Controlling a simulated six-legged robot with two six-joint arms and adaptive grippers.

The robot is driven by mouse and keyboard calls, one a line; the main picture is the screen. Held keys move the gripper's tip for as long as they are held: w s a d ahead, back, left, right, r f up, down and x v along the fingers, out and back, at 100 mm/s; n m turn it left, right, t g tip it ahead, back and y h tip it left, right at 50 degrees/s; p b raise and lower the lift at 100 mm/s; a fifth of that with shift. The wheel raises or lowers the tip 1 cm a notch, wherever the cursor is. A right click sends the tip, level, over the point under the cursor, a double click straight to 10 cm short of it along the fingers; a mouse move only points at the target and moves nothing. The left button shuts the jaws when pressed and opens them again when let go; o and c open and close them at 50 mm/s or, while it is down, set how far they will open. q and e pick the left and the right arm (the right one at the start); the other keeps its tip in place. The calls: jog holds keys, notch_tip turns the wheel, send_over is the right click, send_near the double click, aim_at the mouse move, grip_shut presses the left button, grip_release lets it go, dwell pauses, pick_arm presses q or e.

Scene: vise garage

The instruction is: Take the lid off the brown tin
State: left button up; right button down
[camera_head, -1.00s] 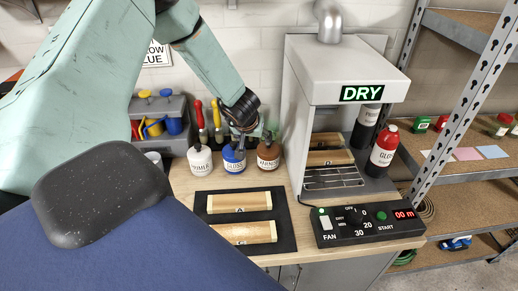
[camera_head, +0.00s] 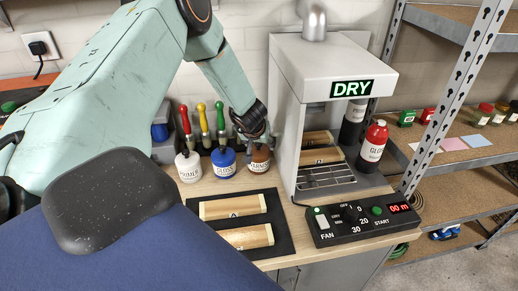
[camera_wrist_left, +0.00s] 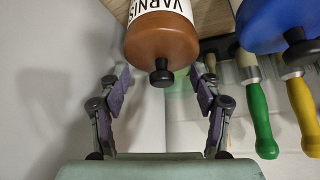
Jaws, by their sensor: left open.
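The brown tin (camera_head: 259,165), labelled VARNISH, stands upright at the right end of a row of three tins. Its brown lid (camera_wrist_left: 160,42) has a black knob (camera_wrist_left: 162,77) and sits on the tin. My left gripper (camera_head: 264,138) is at the top of the brown tin and partly hides the lid in the head view. In the left wrist view, my left gripper (camera_wrist_left: 160,72) is open, with one finger on each side of the knob and a gap on both sides. My right gripper is not in view.
The blue tin (camera_head: 223,163) stands close beside the brown one, with the white tin (camera_head: 188,168) further left. Brushes (camera_head: 204,125) stand behind them. The drying cabinet (camera_head: 284,120) rises close on the right. Wooden pieces (camera_head: 233,206) lie on a black mat in front.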

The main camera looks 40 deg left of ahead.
pick_arm(q)
jog(key=shift+a+f, duration=0.1)
jog(key=c, duration=0.3)
jog(key=shift+s, duration=0.25)
jog(key=c, duration=0.5)
jog(key=shift+d, duration=0.2)
jog(key=c, duration=0.4)
jog(key=shift+s, duration=0.1)
grip_shut()
